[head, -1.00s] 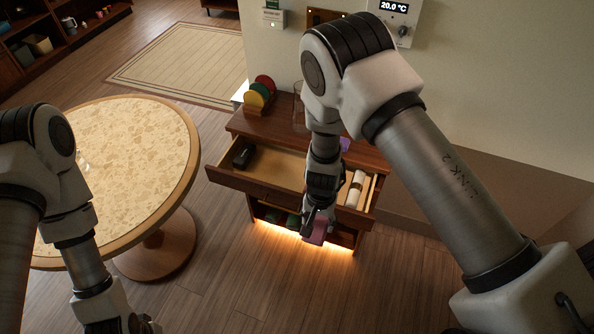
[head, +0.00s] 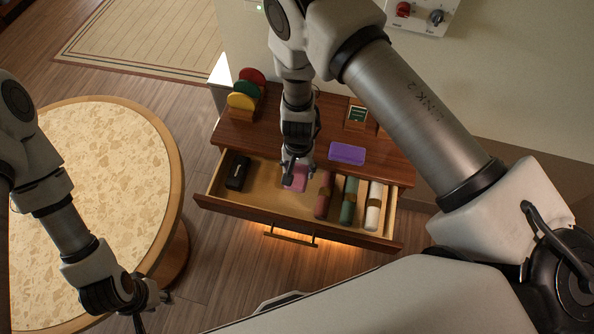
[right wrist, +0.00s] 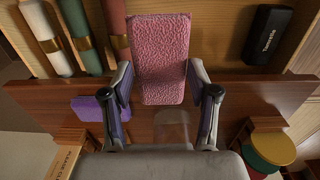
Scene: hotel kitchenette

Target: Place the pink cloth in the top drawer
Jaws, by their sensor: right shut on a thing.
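The pink cloth (head: 295,178), a folded textured pad, is held by my right gripper (head: 290,165) over the left-middle part of the open top drawer (head: 255,205). In the right wrist view the cloth (right wrist: 160,60) sits between the two fingers of my right gripper (right wrist: 163,95). Whether the cloth touches the drawer floor I cannot tell. My left gripper (head: 150,305) hangs by the round table, away from the drawer; its fingertips are too small to judge.
The drawer holds a black case (head: 237,172) at left and red (head: 324,195), green (head: 348,198) and white (head: 373,205) rolls at right. On the cabinet top are a purple cloth (head: 347,153) and coloured discs (head: 243,90). A round table (head: 90,200) stands left.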

